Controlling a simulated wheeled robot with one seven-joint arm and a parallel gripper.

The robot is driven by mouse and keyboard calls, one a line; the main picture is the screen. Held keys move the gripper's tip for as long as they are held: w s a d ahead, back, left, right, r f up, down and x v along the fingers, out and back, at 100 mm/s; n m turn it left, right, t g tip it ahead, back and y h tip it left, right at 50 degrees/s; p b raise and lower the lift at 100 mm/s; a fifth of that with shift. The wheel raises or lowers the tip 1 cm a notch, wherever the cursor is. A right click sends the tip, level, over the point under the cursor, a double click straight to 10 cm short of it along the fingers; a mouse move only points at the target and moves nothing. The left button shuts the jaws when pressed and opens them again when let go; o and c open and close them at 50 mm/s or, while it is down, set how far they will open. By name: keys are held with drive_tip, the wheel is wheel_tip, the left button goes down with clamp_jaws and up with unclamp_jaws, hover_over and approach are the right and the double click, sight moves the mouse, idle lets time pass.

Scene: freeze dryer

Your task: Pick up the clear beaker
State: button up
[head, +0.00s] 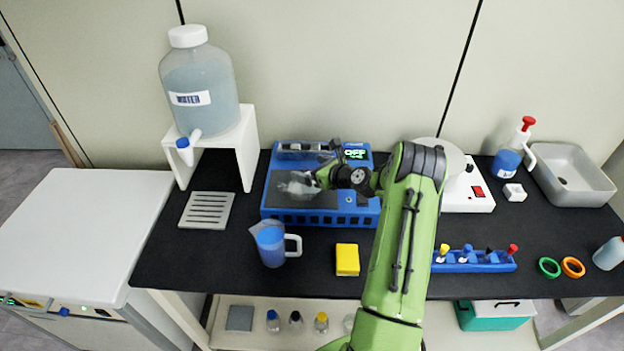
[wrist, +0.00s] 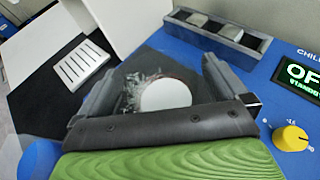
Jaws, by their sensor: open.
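The clear beaker (head: 299,186) is see-through and hard to make out in the head view. It is on the grey top of the blue chiller (head: 290,217). In the wrist view, a clear glassy shape with a white disc (wrist: 166,95) shows between the fingers, and I take it to be the beaker. My gripper (head: 318,179) is over the chiller, right by the beaker. In the wrist view its two fingers (wrist: 158,88) stand wide apart, one on each side of the beaker. I cannot tell whether they touch it. The gripper's body hides the near side.
A blue jug (head: 270,246) and a yellow block (head: 347,260) stand in front of the chiller. A slotted plate (head: 207,210) and a water bottle (head: 200,85) on a white stand (head: 249,150) are at left. A blue rack (head: 475,267) is at right.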

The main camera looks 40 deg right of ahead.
drive_tip(key=c, duration=1)
drive_tip(key=shift+c, duration=0.8)
drive_tip(key=shift+r, duration=0.15)
